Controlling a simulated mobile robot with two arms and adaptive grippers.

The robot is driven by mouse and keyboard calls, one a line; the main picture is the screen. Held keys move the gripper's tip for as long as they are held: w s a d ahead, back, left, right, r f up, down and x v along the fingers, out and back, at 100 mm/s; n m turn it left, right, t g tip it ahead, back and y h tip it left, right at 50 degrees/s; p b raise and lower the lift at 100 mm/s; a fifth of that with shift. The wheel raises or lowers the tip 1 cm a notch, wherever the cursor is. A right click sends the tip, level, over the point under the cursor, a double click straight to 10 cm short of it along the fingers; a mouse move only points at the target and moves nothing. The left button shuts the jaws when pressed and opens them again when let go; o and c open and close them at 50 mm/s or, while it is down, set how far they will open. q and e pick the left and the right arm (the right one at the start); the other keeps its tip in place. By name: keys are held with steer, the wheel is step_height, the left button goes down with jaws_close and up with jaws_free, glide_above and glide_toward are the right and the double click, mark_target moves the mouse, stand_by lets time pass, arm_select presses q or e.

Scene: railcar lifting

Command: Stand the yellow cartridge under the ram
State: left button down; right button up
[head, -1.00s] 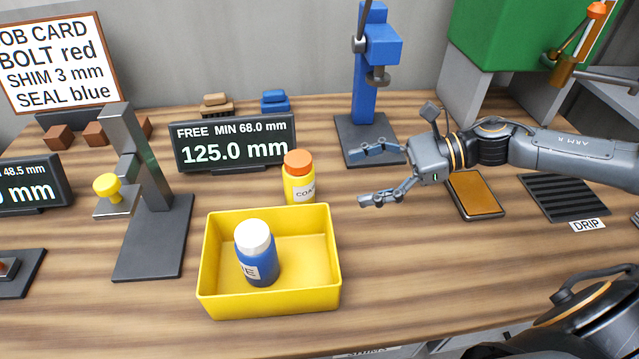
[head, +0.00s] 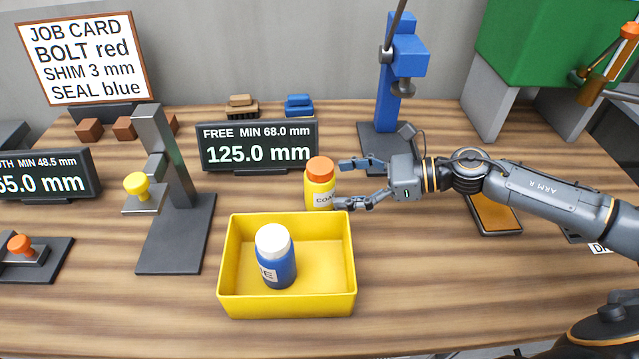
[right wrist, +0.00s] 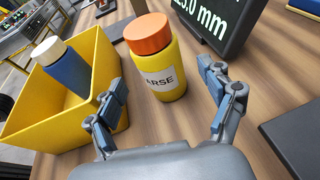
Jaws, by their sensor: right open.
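The yellow cartridge (head: 319,190) with an orange cap stands upright on the table, just behind the yellow bin's right rear corner. Its label, partly readable as "ARSE", shows in the right wrist view (right wrist: 160,75). My right gripper (head: 343,184) is open at the cartridge's right side, with its fingertips pointing at it. In the right wrist view the cartridge lies ahead between the two spread fingers (right wrist: 165,90), with no clear contact. The ram (head: 403,88) hangs from the blue press (head: 390,105) above a dark base plate (head: 372,136). My left gripper is not in view.
The yellow bin (head: 287,304) holds a blue bottle (head: 280,268) with a white cap. A "125.0 mm" display (head: 258,147) stands behind the cartridge. A grey stand (head: 160,150) is at left. An orange-topped tray (head: 495,212) lies under my right arm.

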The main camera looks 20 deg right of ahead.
mark_target(334, 183)
steer(key=shift+w+a+r, duration=0.1)
steer(key=shift+w+a, duration=0.05)
steer(key=shift+a, duration=0.1)
steer(key=p+x, duration=0.1)
steer(key=x, duration=0.1)
steer(key=p+x, duration=0.2)
steer(key=shift+w+a+r, duration=0.1)
steer(key=shift+a+r, duration=0.1)
steer(key=shift+a, duration=0.05)
steer(key=shift+w+a+f, duration=0.15)
steer(key=shift+c, duration=1.2)
jaws_close()
